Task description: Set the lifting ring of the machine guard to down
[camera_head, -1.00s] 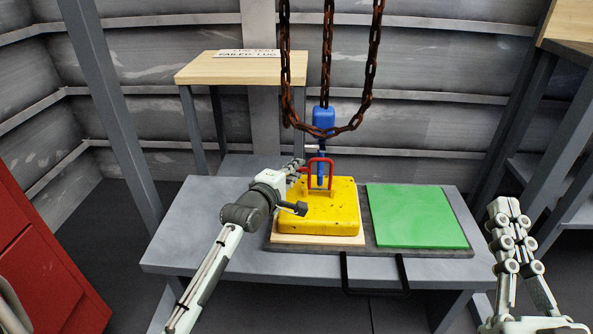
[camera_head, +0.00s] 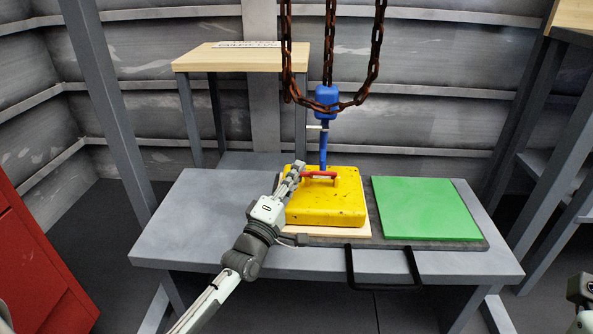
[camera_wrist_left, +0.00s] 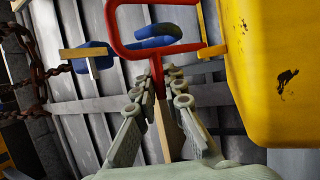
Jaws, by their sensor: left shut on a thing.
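The yellow machine guard (camera_head: 330,208) sits on a pale wooden board on the grey bench. Its red lifting ring (camera_head: 320,175) shows in the head view as a low band close above the guard's top; I cannot tell if it touches it. My left gripper (camera_head: 298,168) is at the ring's left side, shut on it. In the left wrist view my left gripper (camera_wrist_left: 162,85) has the ring (camera_wrist_left: 122,35) between its fingertips, with the guard (camera_wrist_left: 270,70) at right. The blue hook (camera_head: 323,150) hangs just behind the ring.
Rusty chains (camera_head: 330,60) hold the hook above the guard. A green plate (camera_head: 425,208) lies right of the guard on the bench (camera_head: 205,220). A black handle (camera_head: 383,285) sticks out in front. The bench's left part is clear.

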